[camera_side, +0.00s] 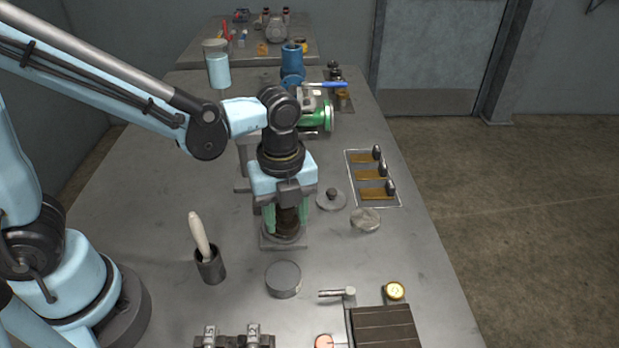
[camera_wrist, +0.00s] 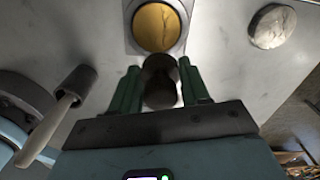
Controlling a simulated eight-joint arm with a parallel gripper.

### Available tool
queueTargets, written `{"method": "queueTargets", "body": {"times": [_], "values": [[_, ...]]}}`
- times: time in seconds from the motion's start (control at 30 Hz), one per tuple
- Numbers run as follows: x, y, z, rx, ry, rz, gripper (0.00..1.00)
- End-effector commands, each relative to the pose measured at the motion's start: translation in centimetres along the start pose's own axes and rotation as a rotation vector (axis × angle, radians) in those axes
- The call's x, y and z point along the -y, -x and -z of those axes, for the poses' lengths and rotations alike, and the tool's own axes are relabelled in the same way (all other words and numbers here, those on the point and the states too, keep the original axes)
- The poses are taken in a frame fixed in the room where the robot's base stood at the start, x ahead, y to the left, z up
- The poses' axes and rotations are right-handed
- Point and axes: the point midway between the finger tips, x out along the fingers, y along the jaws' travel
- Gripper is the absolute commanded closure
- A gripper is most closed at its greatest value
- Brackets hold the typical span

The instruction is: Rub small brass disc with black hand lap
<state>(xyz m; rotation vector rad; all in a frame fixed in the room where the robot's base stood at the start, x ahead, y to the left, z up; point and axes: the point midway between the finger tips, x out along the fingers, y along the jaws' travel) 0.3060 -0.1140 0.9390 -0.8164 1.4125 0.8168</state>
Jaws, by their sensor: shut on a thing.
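My gripper (camera_side: 285,215) has its green fingers closed around a black hand lap (camera_wrist: 160,82). The lap's dark body (camera_side: 287,222) shows between the fingers in the side view, over a grey square plate (camera_side: 297,245). In the wrist view, a brass disc (camera_wrist: 155,26) sits in a round seat on this pale square plate (camera_wrist: 133,45). The lap's end is at the disc's near edge in that view. The disc is hidden in the side view. I cannot tell if lap and disc touch.
A dark cup (camera_side: 211,268) with a pale handle stands left, a round grey tin (camera_side: 283,280) in front. A mottled disc (camera_side: 365,220), a knobbed lid (camera_side: 331,201) and a tray (camera_side: 351,156) of brown blocks lie right. A green-ended machine (camera_side: 325,117) stands behind.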

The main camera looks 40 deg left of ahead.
Motion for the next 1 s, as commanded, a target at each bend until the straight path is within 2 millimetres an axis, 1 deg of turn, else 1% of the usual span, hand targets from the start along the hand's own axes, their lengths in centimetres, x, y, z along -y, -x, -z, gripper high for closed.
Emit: {"method": "queueTargets", "body": {"times": [0.3,0.53,0.67,1.0], "values": [[0.0,3.0,0.0,0.0,0.0,0.0,0.98],[0.0,4.8,0.0,0.0,0.0,0.0,0.98],[0.0,5.3,0.0,0.0,0.0,0.0,0.98],[0.0,5.3,0.0,0.0,0.0,0.0,0.98]]}}
